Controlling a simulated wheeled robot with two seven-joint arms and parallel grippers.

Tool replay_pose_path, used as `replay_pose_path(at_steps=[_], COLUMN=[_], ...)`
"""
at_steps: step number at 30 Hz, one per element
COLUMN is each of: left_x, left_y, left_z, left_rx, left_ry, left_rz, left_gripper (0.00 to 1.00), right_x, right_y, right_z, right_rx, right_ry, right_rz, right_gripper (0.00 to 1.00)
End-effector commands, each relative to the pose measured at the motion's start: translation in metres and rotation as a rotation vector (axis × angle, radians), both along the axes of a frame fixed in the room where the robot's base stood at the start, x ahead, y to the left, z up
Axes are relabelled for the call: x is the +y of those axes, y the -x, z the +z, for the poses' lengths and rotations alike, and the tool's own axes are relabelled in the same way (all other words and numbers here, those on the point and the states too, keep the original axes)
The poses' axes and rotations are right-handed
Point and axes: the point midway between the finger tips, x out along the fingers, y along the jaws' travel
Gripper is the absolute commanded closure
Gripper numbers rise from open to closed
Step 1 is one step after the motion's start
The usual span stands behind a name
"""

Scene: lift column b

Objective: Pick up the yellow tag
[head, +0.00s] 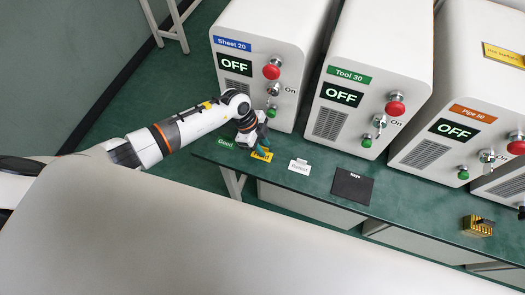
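The yellow tag (262,155) lies at the left part of the green table (397,214), with dark lettering too small to read. My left gripper (263,145) reaches in from the left and is right at the tag, with its tip covering part of the tag's upper side. I cannot tell whether it touches the tag or whether its fingers are open or shut. My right gripper is out of view.
A green tag (226,142) lies left of the yellow one, and a white tag (299,167) lies to its right. A black mat (352,186) and a yellow-gold block (478,226) are further right. Grey cabinets (368,82) with knobs and switches stand close behind.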

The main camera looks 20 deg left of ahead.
Motion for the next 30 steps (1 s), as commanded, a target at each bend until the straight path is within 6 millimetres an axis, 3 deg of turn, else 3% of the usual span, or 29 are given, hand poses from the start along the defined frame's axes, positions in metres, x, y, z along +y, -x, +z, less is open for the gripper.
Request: replay_pose_path(at_steps=[2, 8, 27, 30], left_x=[0.000, 0.000, 0.001, 0.001], left_y=[0.000, 0.000, -0.001, 0.011], left_z=[0.000, 0.000, 0.004, 0.005], left_rx=[0.000, 0.000, -0.002, 0.001], left_ry=[0.000, 0.000, 0.000, 0.000], left_rz=[0.000, 0.001, 0.001, 0.001], left_gripper=[0.71, 1.00, 1.00, 1.00], right_x=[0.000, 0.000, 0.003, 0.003], right_y=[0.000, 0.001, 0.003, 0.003], right_z=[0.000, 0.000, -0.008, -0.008], right_rx=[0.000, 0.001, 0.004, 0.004], right_ry=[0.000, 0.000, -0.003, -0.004], right_rz=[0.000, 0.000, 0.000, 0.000], right_gripper=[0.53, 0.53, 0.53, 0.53])
